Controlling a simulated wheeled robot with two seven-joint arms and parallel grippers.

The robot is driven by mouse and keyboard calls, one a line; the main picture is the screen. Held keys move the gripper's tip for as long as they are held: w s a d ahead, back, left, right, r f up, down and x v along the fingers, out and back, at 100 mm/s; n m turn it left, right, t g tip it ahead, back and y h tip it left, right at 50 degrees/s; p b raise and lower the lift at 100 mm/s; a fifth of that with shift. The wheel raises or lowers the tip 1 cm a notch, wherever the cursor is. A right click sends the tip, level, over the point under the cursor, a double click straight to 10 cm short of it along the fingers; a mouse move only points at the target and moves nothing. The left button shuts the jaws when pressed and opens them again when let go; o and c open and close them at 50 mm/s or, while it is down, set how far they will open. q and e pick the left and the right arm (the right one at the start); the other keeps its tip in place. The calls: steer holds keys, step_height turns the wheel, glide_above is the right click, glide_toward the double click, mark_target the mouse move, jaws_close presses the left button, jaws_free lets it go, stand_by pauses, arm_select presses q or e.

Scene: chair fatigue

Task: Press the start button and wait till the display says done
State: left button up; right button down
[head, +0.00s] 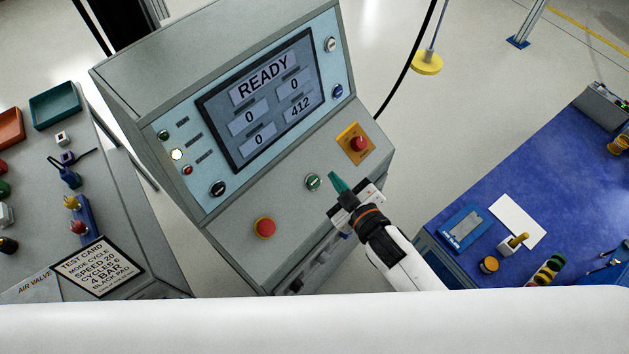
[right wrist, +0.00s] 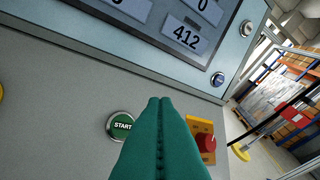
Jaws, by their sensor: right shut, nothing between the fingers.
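The control console's display (head: 262,98) reads READY, with several number boxes, one showing 412. The green start button (head: 313,182) sits on the lower panel, and its START label is readable in the right wrist view (right wrist: 121,126). My right gripper (head: 337,182), with green fingers, is shut and empty. It is just right of the start button in the head view. In the right wrist view the fingertips (right wrist: 160,102) show right of the button and partly overlap its edge. I cannot tell whether they touch the panel. My left gripper is not in view.
Another red button (head: 264,227) is lower left. A test card (head: 97,267) lies on the left bench. A blue-topped table (head: 560,160) stands at right.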

mark_target(313, 176)
steer(key=w+a+f+b, duration=0.1)
steer(key=f+b, duration=0.3)
steer(key=w+a+f+b, duration=0.1)
steer(key=f+b, duration=0.1)
steer(key=shift+w+a, duration=0.3)
steer(key=shift+a, duration=0.05)
steer(key=shift+w+a+f+b, duration=0.25)
steer(key=shift+w+f+b, duration=0.05)
steer(key=shift+f, duration=0.15)
steer(key=shift+f, duration=0.1)
stand_by(1.3)
steer(key=shift+w+a+f, duration=0.15)
steer(key=shift+f, duration=0.1)
steer(key=shift+w+a+f+b, duration=0.1)
steer(key=shift+a+f+b, duration=0.05)
steer(key=shift+f+b, duration=0.2)
stand_by(0.7)
steer(key=shift+r, duration=0.15)
steer(key=shift+s+d+r+p, duration=0.3)
steer(key=shift+r+p, duration=0.3)
steer(key=shift+p, duration=0.25)
